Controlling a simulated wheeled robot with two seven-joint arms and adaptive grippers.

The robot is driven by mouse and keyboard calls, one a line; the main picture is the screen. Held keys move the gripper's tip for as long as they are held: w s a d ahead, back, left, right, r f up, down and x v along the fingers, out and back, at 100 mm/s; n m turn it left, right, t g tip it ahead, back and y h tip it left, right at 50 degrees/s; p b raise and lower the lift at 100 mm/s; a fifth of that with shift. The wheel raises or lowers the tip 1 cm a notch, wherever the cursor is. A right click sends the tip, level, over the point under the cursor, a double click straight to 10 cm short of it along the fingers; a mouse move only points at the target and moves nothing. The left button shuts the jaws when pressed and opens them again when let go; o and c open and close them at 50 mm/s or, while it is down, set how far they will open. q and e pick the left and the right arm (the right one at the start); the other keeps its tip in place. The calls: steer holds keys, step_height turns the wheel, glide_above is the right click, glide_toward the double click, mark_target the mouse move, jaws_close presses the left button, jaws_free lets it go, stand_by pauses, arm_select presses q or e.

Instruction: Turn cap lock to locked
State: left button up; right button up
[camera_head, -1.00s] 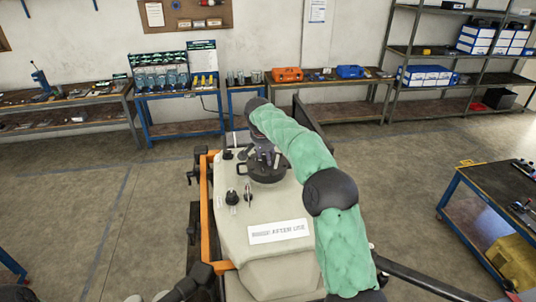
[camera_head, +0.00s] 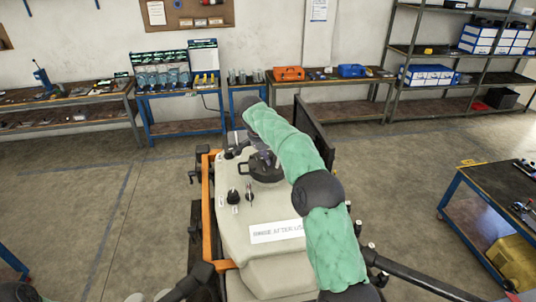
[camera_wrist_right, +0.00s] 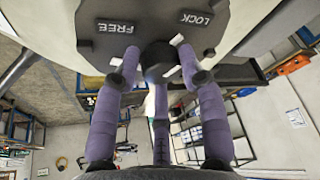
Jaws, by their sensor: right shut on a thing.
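The dark round cap (camera_head: 267,173) sits on top of the beige tank (camera_head: 260,205) in the head view. In the right wrist view the cap plate (camera_wrist_right: 150,15) shows the raised words FREE on the left and LOCK on the right. A dark round knob (camera_wrist_right: 158,58) stands at its middle, below and between the two words. My right gripper (camera_wrist_right: 157,68) has its purple-grey fingers closed around the knob. Small white marks show near the fingertips; I cannot tell clearly which word the knob points to. My green-sleeved right arm hides most of this gripper in the head view.
A black dial (camera_head: 233,196) and a small switch stand on the tank left of my arm. A white rinse label (camera_head: 276,231) is partly behind my arm. An orange frame (camera_head: 207,205) edges the tank. A work table (camera_head: 500,195) stands at the right.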

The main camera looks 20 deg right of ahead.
steer(key=o, duration=0.9)
steer(key=shift+w+d+r, duration=0.15)
steer(key=shift+r, duration=0.25)
steer(key=shift+c, duration=0.2)
steer(key=shift+o, duration=1.1)
steer(key=shift+f, duration=0.1)
steer(key=shift+w+f, duration=0.15)
steer(key=shift+f, duration=0.1)
steer(key=v, duration=1.2)
steer(key=shift+f, duration=0.1)
